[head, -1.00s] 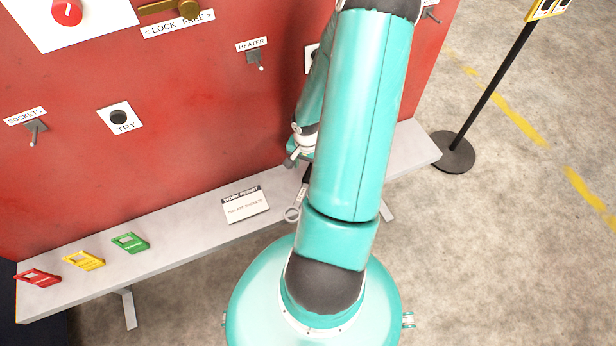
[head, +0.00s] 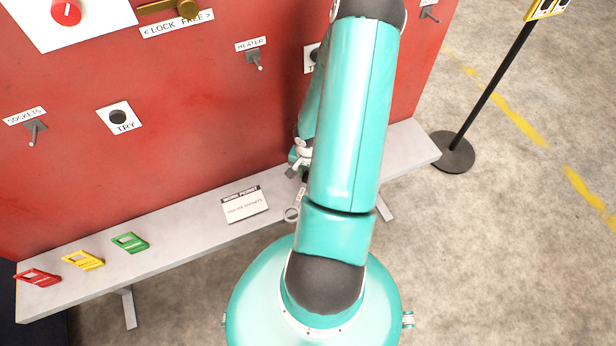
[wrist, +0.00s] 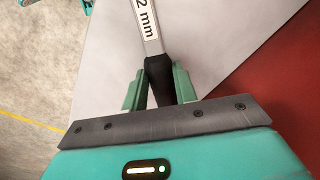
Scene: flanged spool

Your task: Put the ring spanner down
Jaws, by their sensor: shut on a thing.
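The ring spanner (head: 291,214) shows in the head view at the front edge of the grey shelf, partly hidden by my arm. Its pale ring end points towards my body. In the wrist view, its metal shaft with a white label ending in "2 mm" (wrist: 146,20) runs away from me, above or on the shelf. My gripper (wrist: 157,84) is shut on the spanner's black handle, with one green finger on each side. The far end of the spanner is out of the wrist view. I cannot tell whether the spanner touches the shelf.
The grey shelf (head: 185,228) runs along a red panel (head: 190,100) with switches. A work permit card (head: 245,205) lies left of the spanner. Red (head: 38,277), yellow (head: 84,260) and green (head: 130,243) tags lie further left. A post base (head: 452,153) stands right.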

